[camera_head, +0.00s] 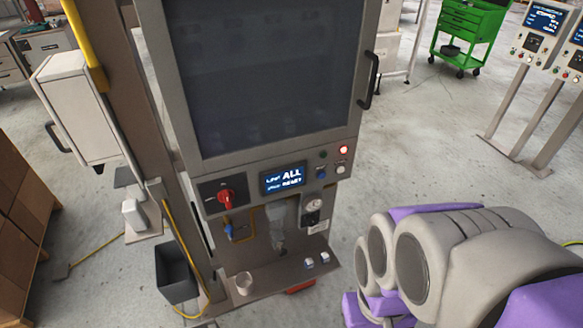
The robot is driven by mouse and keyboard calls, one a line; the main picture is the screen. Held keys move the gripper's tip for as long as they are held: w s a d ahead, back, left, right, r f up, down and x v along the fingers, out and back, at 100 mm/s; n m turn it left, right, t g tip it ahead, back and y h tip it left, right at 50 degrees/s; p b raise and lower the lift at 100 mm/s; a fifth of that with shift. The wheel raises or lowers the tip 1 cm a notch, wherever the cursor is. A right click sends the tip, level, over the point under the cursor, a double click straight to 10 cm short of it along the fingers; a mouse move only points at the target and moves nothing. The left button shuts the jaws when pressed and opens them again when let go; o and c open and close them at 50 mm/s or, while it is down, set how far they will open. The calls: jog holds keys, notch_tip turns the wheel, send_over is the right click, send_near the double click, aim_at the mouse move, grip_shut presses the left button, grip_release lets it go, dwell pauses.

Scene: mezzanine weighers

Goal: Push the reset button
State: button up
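A grey machine cabinet with a dark window (262,70) stands in front of me. Right of the display are a lit red button or lamp (343,149), a dark green one (323,154), a blue one (321,173) and a whitish one (341,169). Their labels are too small to read, so I cannot tell which is the reset button. My grey and purple arm fills the lower right, apart from the panel. My gripper's fingers do not show.
A red rotary switch (227,197) sits left of the display. A shelf (265,308) below holds a small cup (244,283). A black handle (370,80) juts out at the window's right. A dark bin (177,272) hangs at left. Open floor lies right of the cabinet.

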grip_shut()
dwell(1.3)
